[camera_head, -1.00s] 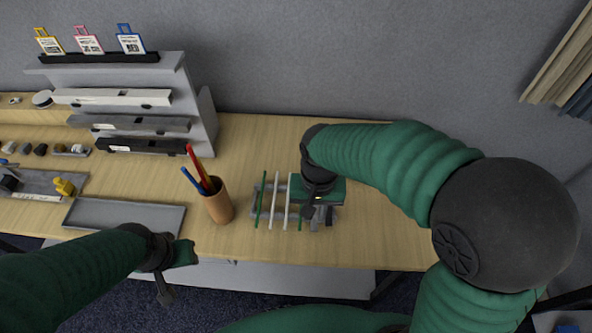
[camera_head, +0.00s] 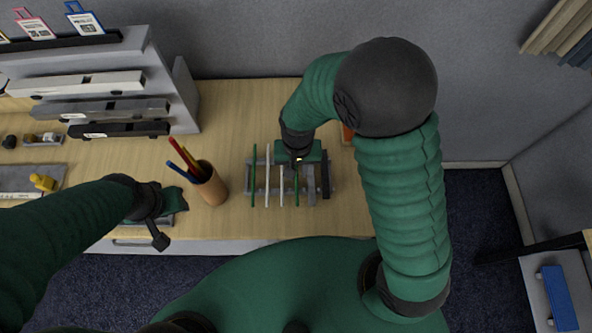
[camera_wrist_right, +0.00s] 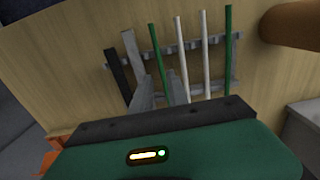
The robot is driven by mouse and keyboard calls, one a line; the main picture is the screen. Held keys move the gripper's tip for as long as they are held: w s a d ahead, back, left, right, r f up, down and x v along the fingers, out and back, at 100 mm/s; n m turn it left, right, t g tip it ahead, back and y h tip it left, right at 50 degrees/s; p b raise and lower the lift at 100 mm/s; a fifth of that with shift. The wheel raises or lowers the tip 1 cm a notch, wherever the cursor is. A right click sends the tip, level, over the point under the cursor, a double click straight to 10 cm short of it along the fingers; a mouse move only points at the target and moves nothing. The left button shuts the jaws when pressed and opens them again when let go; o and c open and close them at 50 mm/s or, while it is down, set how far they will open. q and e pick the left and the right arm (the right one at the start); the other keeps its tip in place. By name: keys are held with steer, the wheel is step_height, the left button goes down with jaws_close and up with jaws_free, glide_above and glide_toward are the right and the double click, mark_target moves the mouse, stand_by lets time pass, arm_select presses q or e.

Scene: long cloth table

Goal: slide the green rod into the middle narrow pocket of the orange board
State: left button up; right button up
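A green rod (camera_head: 297,192) lies across a grey notched rack (camera_head: 310,190), at the tip of my right gripper (camera_head: 297,168). In the right wrist view this rod (camera_wrist_right: 156,60) lies between the two grey fingers (camera_wrist_right: 160,92), which stand apart. I cannot tell whether they touch it. A second green rod (camera_head: 253,175) lies at the rack's left end. A small orange piece (camera_head: 347,133), perhaps the orange board, shows behind my right arm; its pockets are hidden. Orange also shows at the lower left of the wrist view (camera_wrist_right: 45,158). My left gripper (camera_head: 160,240) hangs by the table's front edge, its opening unclear.
Two white rods (camera_head: 268,175), a grey bar and a black bar (camera_head: 325,175) share the rack. A brown pencil cup (camera_head: 213,187) stands left of it. A grey shelf (camera_head: 165,70) stands at the back left. Bare table lies right of the rack.

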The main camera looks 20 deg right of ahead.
mark_target(296, 179)
step_height(296, 179, down, 5)
steer(key=shift+a+r+p, duration=0.1)
steer(key=shift+r+p, duration=0.1)
steer(key=shift+p, duration=0.25)
steer(key=shift+w+f, duration=0.15)
steer(key=shift+w, duration=0.1)
steer(key=shift+c, duration=1.4)
jaws_close()
